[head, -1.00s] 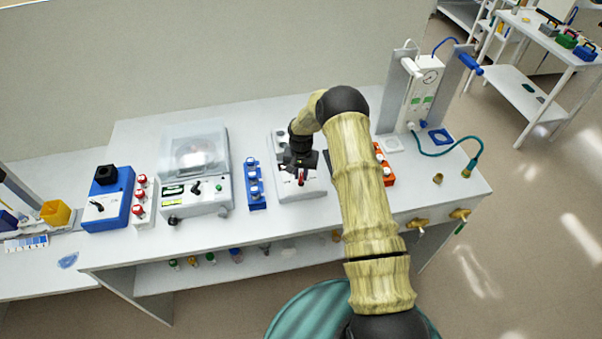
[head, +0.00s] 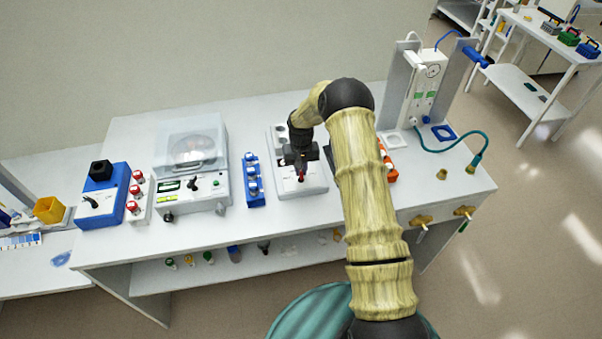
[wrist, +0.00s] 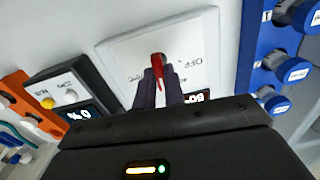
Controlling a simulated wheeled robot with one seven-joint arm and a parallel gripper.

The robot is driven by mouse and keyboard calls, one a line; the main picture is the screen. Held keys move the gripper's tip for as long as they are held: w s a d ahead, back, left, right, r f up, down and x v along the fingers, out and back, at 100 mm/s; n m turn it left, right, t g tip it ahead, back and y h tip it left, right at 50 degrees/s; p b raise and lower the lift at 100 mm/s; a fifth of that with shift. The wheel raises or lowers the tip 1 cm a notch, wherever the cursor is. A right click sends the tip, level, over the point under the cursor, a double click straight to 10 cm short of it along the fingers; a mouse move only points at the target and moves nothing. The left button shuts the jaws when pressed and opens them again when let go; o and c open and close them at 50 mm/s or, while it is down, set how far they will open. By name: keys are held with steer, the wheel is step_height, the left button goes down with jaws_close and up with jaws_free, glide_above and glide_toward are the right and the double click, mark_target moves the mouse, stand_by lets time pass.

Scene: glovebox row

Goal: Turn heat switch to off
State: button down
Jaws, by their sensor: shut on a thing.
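The heat switch is a red lever (wrist: 158,70) on the white top panel of a white device (head: 312,188). My gripper (wrist: 158,90) is shut on the red lever, with its two dark fingers on either side of it. In the head view, my gripper (head: 301,172) is over the front part of the device, and a bit of the red lever (head: 301,178) shows below it.
An orange rack (head: 389,170) is to the right, partly behind my arm. A balance-like instrument (head: 192,165) and a blue box (head: 104,205) stand farther left.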

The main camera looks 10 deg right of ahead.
steer(key=n+b, duration=0.3)
steer(key=n, duration=0.2)
steer(key=shift+a, duration=0.15)
stand_by(0.4)
steer(key=c, duration=1.5)
jaws_free()
steer(key=shift+r, duration=0.1)
step_height(320, 180, up, 17)
steer(key=b, duration=0.4)
steer(key=shift+r, duration=0.15)
